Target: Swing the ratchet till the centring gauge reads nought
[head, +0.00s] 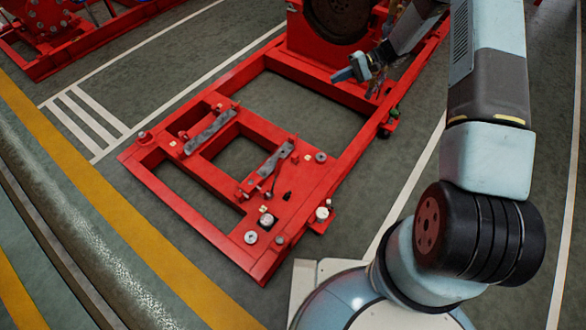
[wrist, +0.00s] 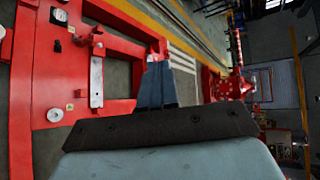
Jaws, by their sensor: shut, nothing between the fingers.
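My gripper (head: 343,74) is shut and empty at the end of my raised arm, over the far part of the red base frame (head: 345,150). In the wrist view its blue-grey fingers (wrist: 157,68) are together, with the frame behind them. A thin dark handle-like piece (head: 273,183) lies by the nearer grey mounting bar (head: 276,161); I cannot tell whether it is the ratchet. Small round pale fittings (head: 321,213) sit at the frame's near right corner. My gripper is well apart from these parts.
A second grey bar (head: 211,132) lies on the frame's left side. A red housing with a dark wheel (head: 338,17) stands at the far end. More red machinery (head: 50,35) is at the upper left. Open floor (head: 130,75) lies left of the frame.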

